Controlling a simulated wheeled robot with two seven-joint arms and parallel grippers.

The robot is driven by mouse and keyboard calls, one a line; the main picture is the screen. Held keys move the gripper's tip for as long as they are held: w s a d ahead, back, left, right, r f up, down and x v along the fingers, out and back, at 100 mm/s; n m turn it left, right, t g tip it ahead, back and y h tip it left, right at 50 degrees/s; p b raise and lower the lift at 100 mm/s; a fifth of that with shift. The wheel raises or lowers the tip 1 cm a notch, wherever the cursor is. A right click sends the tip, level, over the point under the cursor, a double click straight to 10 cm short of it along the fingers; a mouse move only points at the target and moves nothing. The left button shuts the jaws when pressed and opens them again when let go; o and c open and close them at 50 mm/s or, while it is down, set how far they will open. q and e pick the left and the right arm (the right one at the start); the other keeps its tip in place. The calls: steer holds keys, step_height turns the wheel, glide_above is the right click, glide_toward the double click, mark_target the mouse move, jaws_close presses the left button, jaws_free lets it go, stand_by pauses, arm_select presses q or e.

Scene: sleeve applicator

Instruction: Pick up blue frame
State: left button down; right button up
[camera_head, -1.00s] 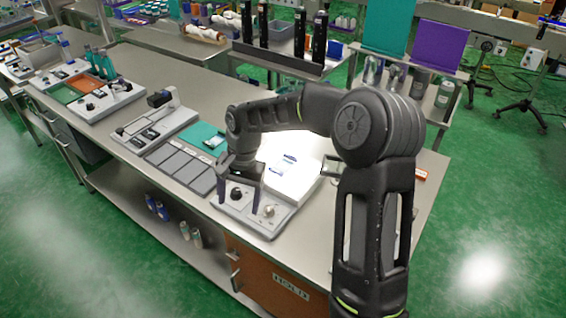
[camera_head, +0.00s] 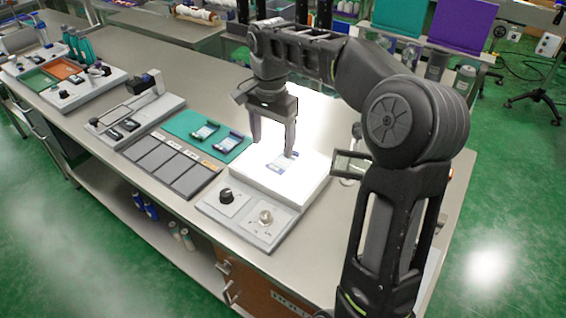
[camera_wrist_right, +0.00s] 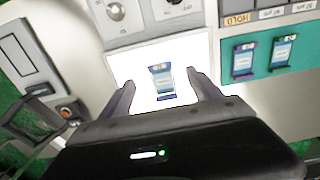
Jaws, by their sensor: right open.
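A small blue frame (camera_head: 283,163) with a pale label lies on the bright white lit panel (camera_head: 262,182). In the right wrist view the blue frame (camera_wrist_right: 161,80) shows dark blue ends and a light middle, lying between the two fingers in the picture. My right gripper (camera_head: 273,148) is open and points down over the panel, with its fingers either side of the frame. Whether the fingertips reach the frame's height is hard to tell. My left gripper is not in view.
A control plate with a black knob (camera_head: 226,196) and a metal knob (camera_head: 265,217) sits in front of the panel. Grey pads (camera_head: 160,160) lie to the left. A dark bracket (camera_head: 350,163) stands right of the panel. Bare bench top shows behind the teal mat.

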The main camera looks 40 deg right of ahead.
mark_target(273, 169)
steer(key=shift+s+a+r, duration=0.1)
steer(key=shift+r, duration=0.05)
steer(key=shift+f, duration=1.35)
steer(key=shift+f+p, duration=0.5)
steer(key=shift+f, duration=2.15)
steer(key=c, duration=1.4)
steer(key=shift+r, duration=0.15)
steer(key=shift+c, duration=0.2)
step_height(273, 169, up, 10)
